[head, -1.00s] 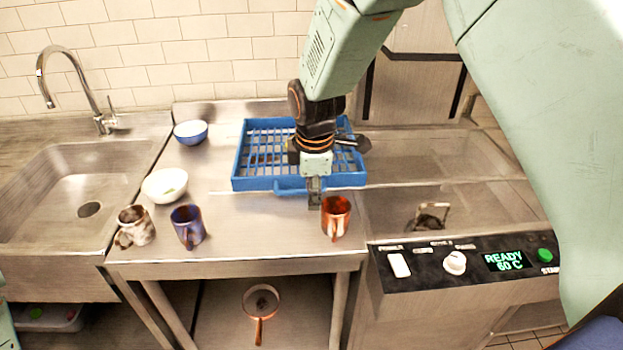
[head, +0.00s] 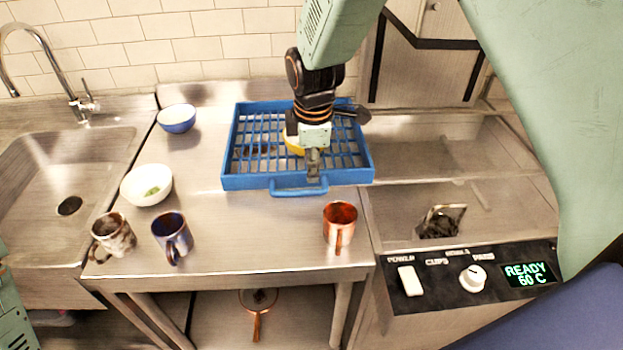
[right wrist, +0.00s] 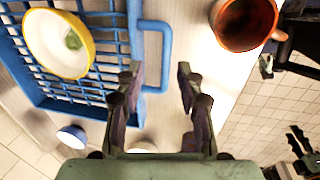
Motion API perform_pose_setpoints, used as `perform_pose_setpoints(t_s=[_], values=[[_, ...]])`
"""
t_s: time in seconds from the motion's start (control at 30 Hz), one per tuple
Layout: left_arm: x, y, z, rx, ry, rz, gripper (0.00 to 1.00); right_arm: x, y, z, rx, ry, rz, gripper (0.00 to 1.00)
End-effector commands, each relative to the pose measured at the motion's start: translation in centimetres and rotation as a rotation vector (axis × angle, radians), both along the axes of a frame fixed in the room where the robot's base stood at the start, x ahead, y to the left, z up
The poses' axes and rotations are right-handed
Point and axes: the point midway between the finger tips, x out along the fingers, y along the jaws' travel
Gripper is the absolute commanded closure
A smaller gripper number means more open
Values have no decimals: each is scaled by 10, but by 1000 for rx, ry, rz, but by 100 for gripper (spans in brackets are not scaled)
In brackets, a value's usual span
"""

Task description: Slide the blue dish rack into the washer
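The blue dish rack (head: 228,172) lies on the steel counter, its front handle (head: 299,191) facing me. A yellow bowl (head: 292,142) is in it, partly behind my right arm in the head view. My right gripper (head: 314,172) points down at the rack's front edge. In the right wrist view its fingers (right wrist: 158,82) are spread, with the handle (right wrist: 168,50) between or just beyond them; I cannot tell whether they touch it. The washer (head: 475,275) is right of the counter. Dark finger-like parts at the right wrist view's right edge may be my left gripper.
A copper mug (head: 340,222) stands right of the handle, near the washer. A blue mug (head: 173,236), a mottled mug (head: 113,236), a white bowl (head: 147,185) and a blue bowl (head: 177,119) stand left of the rack. The sink (head: 70,178) is at far left.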

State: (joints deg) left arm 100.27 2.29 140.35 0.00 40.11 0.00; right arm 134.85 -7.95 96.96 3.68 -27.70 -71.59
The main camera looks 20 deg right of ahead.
Motion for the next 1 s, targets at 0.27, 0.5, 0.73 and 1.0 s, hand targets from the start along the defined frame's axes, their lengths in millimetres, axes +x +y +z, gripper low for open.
perform_pose_setpoints(t_s=[0.27,0.5,0.73,1.0], values=[[0,0,-1,0,1,0,63,1,0,-37,1,4,0,63],[0,0,-2,0,0,0,63,7,-2,-68,1,4,0,63],[0,0,-2,0,0,0,63,10,-3,-76,0,1,-1,63],[-1,0,-2,0,1,0,63,11,-4,-76,0,1,-1,70]])
